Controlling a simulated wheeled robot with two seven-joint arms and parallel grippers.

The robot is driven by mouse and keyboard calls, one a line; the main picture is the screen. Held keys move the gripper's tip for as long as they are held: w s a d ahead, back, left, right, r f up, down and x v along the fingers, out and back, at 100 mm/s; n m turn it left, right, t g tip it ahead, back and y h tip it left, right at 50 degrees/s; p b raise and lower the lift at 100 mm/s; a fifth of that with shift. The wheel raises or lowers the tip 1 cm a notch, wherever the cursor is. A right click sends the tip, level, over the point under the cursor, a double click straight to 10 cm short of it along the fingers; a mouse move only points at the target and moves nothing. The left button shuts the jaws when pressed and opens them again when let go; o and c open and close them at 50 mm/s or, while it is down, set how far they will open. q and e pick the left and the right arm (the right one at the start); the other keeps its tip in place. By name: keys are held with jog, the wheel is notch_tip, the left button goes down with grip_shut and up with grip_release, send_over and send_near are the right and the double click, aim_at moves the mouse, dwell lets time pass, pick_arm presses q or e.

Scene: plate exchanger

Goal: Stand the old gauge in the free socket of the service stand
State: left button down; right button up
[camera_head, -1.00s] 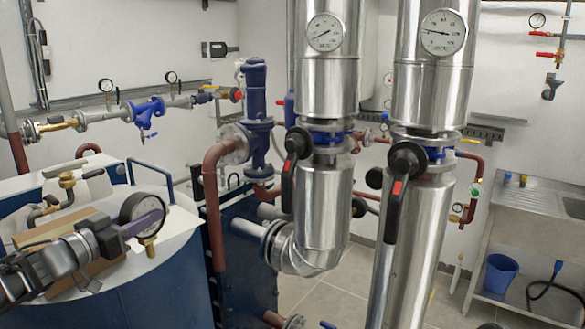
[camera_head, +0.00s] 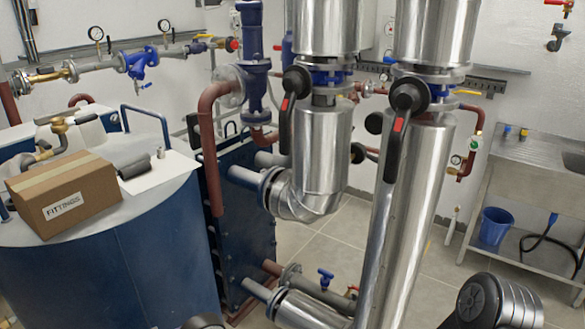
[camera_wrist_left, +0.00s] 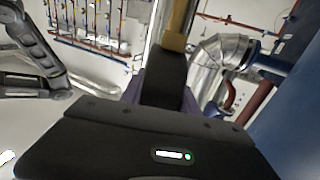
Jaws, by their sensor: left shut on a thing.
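The old gauge (camera_wrist_left: 162,80) shows edge-on in the left wrist view as a dark body with a brass stem (camera_wrist_left: 180,28) pointing up in the picture. My left gripper (camera_wrist_left: 158,92) is shut on its dark body, with purple finger parts on both sides. In the head view the left gripper is not clearly visible; only a dark rounded edge shows at the bottom, and I cannot tell what it is. My right gripper is not in view. I cannot make out the service stand or its free socket in either view.
A cardboard box marked FITTINGS (camera_head: 65,195) sits on the blue tank (camera_head: 120,265). Beside it, a white sheet (camera_head: 170,170) bears a dark cylinder and a small fitting. Tall steel pipes (camera_head: 320,160) stand mid-view. A sink bench (camera_head: 530,185) with a blue bucket (camera_head: 495,226) is at right.

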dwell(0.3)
pick_arm(q)
jog(key=d, duration=1.2)
jog(key=shift+d, duration=0.35)
